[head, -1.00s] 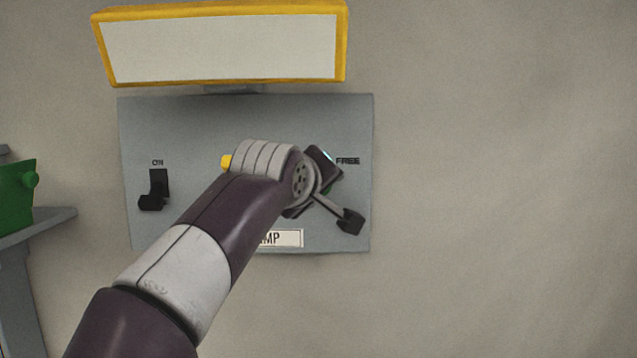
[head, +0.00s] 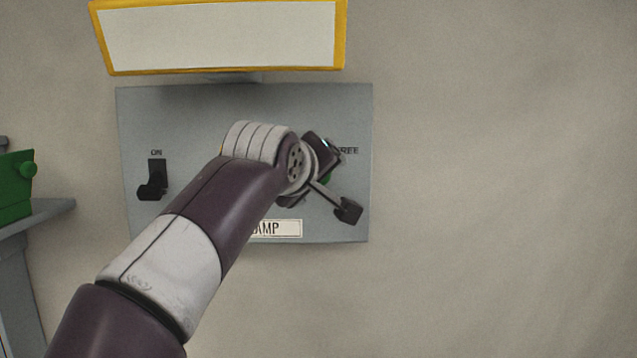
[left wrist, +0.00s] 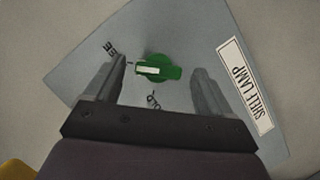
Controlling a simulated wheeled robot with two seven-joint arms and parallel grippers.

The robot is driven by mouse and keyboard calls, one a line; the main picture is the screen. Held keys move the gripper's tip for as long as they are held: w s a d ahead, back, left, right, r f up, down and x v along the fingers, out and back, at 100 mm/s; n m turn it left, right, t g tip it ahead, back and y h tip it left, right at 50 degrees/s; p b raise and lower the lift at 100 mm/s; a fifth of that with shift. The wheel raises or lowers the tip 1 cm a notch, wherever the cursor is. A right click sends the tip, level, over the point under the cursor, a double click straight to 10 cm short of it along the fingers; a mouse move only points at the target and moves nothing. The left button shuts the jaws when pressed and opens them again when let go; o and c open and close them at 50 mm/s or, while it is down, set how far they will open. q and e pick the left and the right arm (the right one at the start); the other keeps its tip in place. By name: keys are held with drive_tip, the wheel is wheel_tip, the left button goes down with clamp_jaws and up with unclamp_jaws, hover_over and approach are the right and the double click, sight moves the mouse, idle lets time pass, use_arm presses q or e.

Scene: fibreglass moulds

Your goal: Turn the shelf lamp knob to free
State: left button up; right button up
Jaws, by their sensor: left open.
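The green knob (left wrist: 168,72) sits on the grey lamp panel (left wrist: 95,75) in the left wrist view. Its white mark points left, roughly toward a small tick beside the FREE lettering; lettering that seems to read HOLD lies below it. My left gripper (left wrist: 159,66) is open, one finger on each side of the knob, with gaps showing. I cannot tell how deep the fingers reach. In the head view my left gripper (head: 318,152) is at the panel's right part, and only a bit of the green knob (head: 328,179) shows past it. My right gripper is not in view.
A black ON switch (head: 153,180) is on the panel's left part. The yellow-framed lamp (head: 220,35) is above, and the SHELF LAMP label (head: 285,229) is below, partly hidden by my arm. A green object (head: 15,188) stands on a shelf (head: 45,212) at left. The wall right of the panel is bare.

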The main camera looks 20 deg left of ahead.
use_arm(q)
drive_tip(key=b+v, duration=0.1)
drive_tip(key=v, duration=1)
drive_tip(key=shift+s+b, duration=0.2)
drive_tip(key=shift+b, duration=0.15)
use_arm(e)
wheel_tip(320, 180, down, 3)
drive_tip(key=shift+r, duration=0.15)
use_arm(q)
drive_tip(key=shift+w, duration=0.1)
